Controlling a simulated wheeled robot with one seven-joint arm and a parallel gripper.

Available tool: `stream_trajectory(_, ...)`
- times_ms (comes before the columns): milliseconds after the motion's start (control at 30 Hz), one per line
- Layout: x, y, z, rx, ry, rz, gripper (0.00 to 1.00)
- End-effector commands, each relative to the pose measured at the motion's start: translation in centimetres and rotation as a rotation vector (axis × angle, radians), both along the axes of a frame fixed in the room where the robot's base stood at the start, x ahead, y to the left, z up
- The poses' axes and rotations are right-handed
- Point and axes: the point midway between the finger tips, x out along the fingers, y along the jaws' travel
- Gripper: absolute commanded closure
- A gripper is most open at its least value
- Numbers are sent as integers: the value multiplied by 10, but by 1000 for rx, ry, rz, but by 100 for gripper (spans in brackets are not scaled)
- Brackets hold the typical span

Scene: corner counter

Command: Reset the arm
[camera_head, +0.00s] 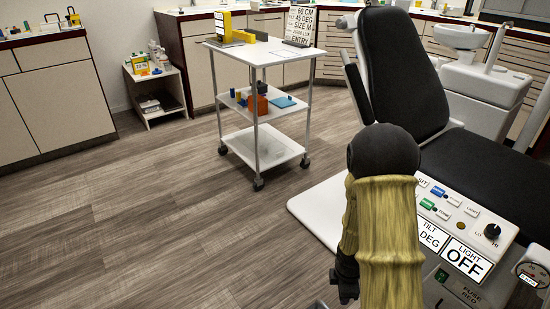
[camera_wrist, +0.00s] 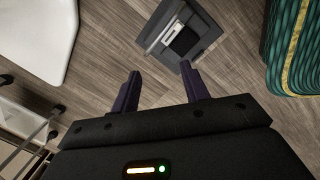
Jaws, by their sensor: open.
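My arm, in a yellowish sleeve, reaches up from the bottom of the head view, right of centre, beside the dental chair's control panel (camera_head: 470,225). In the wrist view my gripper (camera_wrist: 161,82) points down toward the wood floor. Its two dark purple fingers stand apart with nothing between them. A grey square plate with a dark pedal-like part (camera_wrist: 183,40) lies on the floor beyond the fingertips. In the head view my fingers are hidden or too small to tell.
A white wheeled cart (camera_head: 262,54) with shelves stands at centre back. A black dental chair (camera_head: 400,70) and basin unit (camera_head: 490,80) fill the right. A small shelf (camera_head: 158,92) stands back left by the counter (camera_head: 55,95). The floor (camera_head: 150,220) at left is clear.

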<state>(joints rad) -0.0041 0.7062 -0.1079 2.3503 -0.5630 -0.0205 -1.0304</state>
Motion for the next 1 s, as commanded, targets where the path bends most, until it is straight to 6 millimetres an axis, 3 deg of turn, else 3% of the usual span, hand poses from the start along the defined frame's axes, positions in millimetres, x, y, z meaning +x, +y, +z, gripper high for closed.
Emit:
stream_trajectory(33,1,2,31,7,-26,-94,55)
stream_trajectory(400,-28,18,176,123,-140,-855,55)
stream_trajectory(700,-60,34,246,241,-162,-1291,55)
stream_trajectory(900,-78,43,278,309,-158,-1496,55)
stream_trajectory(1000,-78,43,293,305,-154,-1501,55)
